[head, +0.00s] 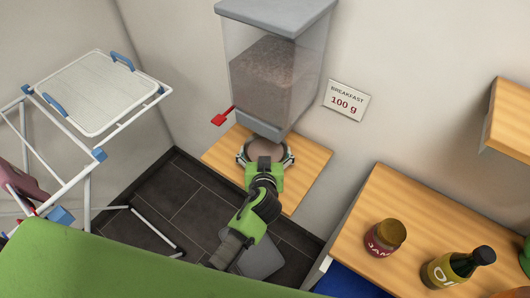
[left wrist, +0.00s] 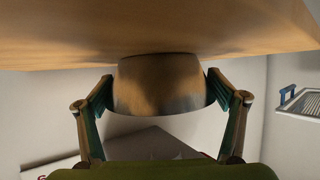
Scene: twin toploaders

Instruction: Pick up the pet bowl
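The pet bowl (head: 268,150) stands on a wooden shelf (head: 310,158) directly under the food dispenser. It looks round, with brownish contents inside. In the left wrist view the bowl (left wrist: 158,85) is a metallic, tapered shape close against the wood. My left gripper (head: 266,157) reaches it from the front, its fingers spread wide, one on each side of the bowl. In the left wrist view the left gripper (left wrist: 163,88) shows no clear gap between fingers and bowl; whether they press on it I cannot tell. My right gripper is not in view.
The dispenser (head: 270,80) with a red lever (head: 222,117) hangs just above the bowl. A drying rack (head: 90,95) stands left. A counter (head: 400,205) with a jar (head: 385,237) and a bottle (head: 455,268) is right.

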